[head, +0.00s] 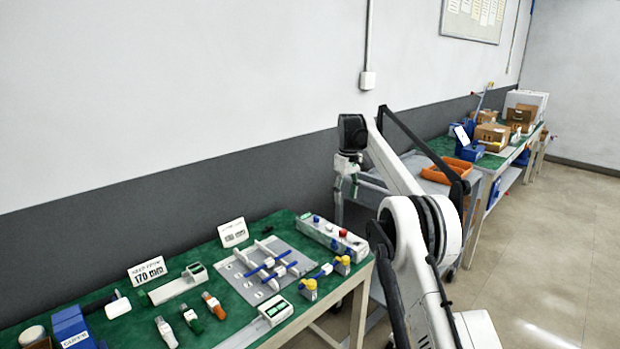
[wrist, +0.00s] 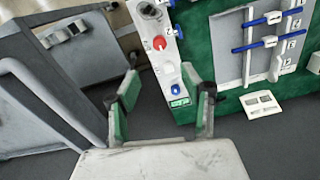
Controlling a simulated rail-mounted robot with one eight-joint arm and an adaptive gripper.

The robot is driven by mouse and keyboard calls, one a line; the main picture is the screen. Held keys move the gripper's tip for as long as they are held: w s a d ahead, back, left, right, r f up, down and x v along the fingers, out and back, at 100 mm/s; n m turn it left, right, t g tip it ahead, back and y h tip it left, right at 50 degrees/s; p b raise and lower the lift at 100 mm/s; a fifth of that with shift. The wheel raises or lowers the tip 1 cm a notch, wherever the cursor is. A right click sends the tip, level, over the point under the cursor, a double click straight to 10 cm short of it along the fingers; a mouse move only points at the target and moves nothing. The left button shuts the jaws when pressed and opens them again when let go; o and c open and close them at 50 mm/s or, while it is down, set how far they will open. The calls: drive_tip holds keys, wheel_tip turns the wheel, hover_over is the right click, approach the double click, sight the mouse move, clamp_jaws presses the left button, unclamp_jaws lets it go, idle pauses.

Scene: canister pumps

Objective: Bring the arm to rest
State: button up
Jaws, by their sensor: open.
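My gripper (head: 346,184) hangs downward at the end of my raised white arm, just off the right end of the green workbench in the head view. In the wrist view my gripper (wrist: 160,82) has its two green-padded fingers spread apart with nothing between them. It is above the gap between the bench and the grey cart, touching neither as far as I can tell. Part of the gripper is small and hard to make out in the head view.
The green workbench (head: 120,333) carries a grey fixture plate (head: 243,285) with blue-handled clamps, a control box (head: 333,238) with a red button, and several small tools. The grey cart (head: 372,190) holds an orange bin (head: 447,172). Open floor (head: 560,240) lies at the right.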

drive_tip(key=s+r+m+t, duration=0.2)
drive_tip(key=s+r, duration=0.7)
drive_tip(key=s, duration=0.4)
drive_tip(key=s+r+m+t, duration=0.1)
drive_tip(key=s+r+t, duration=0.1)
drive_tip(key=s+r, duration=0.9)
drive_tip(key=s+f+m+t, duration=0.1)
drive_tip(key=s+f, duration=0.1)
drive_tip(key=s, duration=0.7)
drive_tip(key=s+f, duration=0.3)
drive_tip(key=s, duration=0.6)
drive_tip(key=s+f+m+t, duration=0.2)
drive_tip(key=s+f, duration=0.9)
drive_tip(key=s, duration=0.5)
drive_tip(key=shift+f, duration=0.15)
drive_tip(key=shift+s, duration=0.1)
